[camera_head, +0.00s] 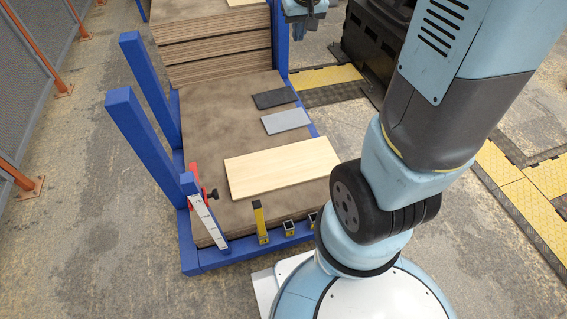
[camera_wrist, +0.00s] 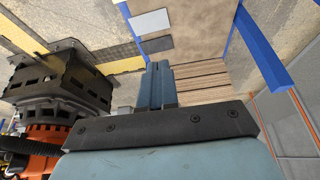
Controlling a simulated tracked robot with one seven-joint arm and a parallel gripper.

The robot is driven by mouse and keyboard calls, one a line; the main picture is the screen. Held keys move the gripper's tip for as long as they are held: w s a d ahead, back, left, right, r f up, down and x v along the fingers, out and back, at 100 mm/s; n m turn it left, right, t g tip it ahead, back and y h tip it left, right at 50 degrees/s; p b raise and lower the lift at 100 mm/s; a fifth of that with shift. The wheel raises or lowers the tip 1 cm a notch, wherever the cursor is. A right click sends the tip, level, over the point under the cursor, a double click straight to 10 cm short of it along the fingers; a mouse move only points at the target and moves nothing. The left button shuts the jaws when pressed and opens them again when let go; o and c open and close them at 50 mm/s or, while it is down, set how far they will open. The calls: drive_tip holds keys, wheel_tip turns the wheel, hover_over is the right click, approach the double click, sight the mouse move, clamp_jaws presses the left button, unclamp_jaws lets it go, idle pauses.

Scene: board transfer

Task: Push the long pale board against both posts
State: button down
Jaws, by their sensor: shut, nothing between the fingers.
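The long pale board (camera_head: 283,168) lies flat on a brown sheet on the blue-framed pallet in the head view. Two blue posts stand along the pallet's left side, a nearer post (camera_head: 145,140) and a farther post (camera_head: 150,90). A wide strip of bare brown sheet separates the board from them; it touches neither. My gripper (camera_wrist: 160,68) shows in the wrist view with its light blue fingers shut and empty, apart from the board. I cannot make out the pale board in the wrist view. In the head view the fingers are not clearly visible.
A dark panel (camera_head: 275,98) and a grey panel (camera_head: 286,121) lie behind the board. A stack of brown sheets (camera_head: 215,45) stands farther back.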

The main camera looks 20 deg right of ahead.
hover_over(286, 172)
wheel_tip(286, 172, down, 16)
drive_tip(key=r, duration=0.1)
drive_tip(key=w+f+g, duration=0.1)
drive_tip(key=w+f, duration=0.2)
drive_tip(key=f, duration=1.6)
drive_tip(key=shift+g, duration=0.8)
drive_tip(key=s+f, duration=0.5)
drive_tip(key=f, duration=0.6)
drive_tip(key=s+f, duration=0.5)
drive_tip(key=f, duration=0.7)
drive_tip(key=s+f, duration=0.5)
drive_tip(key=f, duration=0.7)
drive_tip(key=shift+d+f, duration=0.15)
drive_tip(key=shift+f, duration=0.1)
drive_tip(key=w, duration=1.2)
drive_tip(key=shift+s+f, duration=0.1)
drive_tip(key=shift+f, duration=0.65)
drive_tip(key=shift+s, duration=0.15)
